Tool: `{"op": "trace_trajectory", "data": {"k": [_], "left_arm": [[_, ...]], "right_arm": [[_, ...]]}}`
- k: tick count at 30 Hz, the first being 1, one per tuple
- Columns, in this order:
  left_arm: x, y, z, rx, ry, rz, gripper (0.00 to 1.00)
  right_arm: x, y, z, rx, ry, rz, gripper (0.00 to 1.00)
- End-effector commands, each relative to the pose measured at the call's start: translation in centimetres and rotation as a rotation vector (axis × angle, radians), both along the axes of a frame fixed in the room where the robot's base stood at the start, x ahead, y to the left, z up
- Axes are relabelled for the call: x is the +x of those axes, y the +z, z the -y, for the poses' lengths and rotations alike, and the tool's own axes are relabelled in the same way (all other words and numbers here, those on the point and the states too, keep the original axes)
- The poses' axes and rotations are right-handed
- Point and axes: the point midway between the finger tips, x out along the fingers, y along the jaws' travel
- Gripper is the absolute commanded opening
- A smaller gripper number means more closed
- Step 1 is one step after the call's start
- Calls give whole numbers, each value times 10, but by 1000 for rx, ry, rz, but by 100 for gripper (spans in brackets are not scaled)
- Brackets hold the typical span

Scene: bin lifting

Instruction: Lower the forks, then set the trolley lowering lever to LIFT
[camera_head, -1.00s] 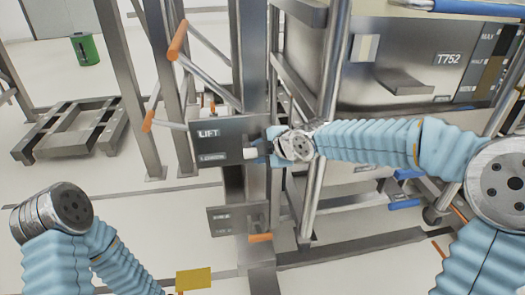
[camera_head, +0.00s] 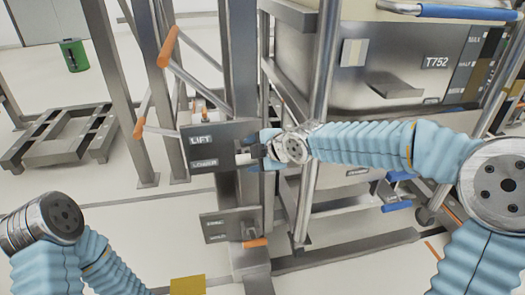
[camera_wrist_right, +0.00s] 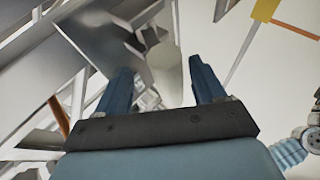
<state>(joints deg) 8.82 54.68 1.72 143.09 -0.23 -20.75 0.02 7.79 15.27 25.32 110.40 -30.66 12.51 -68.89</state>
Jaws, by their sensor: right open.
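The grey lever plate marked LIFT above and LOWER below (camera_head: 210,142) is fixed on the trolley mast, left of centre in the head view. A small pale piece (camera_head: 243,157) shows at its right edge; I cannot tell whether it is the lever. My right gripper (camera_head: 262,150) is at that edge, with its fingers partly hidden. In the right wrist view its two blue fingers (camera_wrist_right: 162,72) are apart, with a grey surface and a dark part beyond them. No held object shows. My left arm shows at lower left, but its gripper is not visible. I cannot identify the forks.
A second labelled plate (camera_head: 226,222) sits lower on the mast, with an orange handle (camera_head: 254,243) beside it. Orange-tipped bars (camera_head: 168,46) stick out at left. The T752 bin (camera_head: 400,70) stands behind my right arm. A low metal frame (camera_head: 60,138) and green bin (camera_head: 74,54) are at left.

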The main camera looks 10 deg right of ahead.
Motion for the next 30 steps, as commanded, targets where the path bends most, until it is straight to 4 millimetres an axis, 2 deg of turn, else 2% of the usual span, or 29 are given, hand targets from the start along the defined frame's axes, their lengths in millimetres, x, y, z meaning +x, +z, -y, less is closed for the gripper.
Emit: {"op": "trace_trajectory", "data": {"k": [8, 12, 24, 30], "left_arm": [[0, 23, 1, -2, -4, 0, 55], [0, 26, 1, -2, -4, 0, 55], [0, 18, 1, -2, -4, 0, 55], [0, 17, 1, -2, -4, 0, 55]], "right_arm": [[-35, 37, 24, -2, -9, -1, 69], [-52, 50, 35, -1, -11, 1, 69], [-84, 76, 51, -4, -6, 2, 69], [-90, 82, 54, 0, -2, 3, 69]]}}
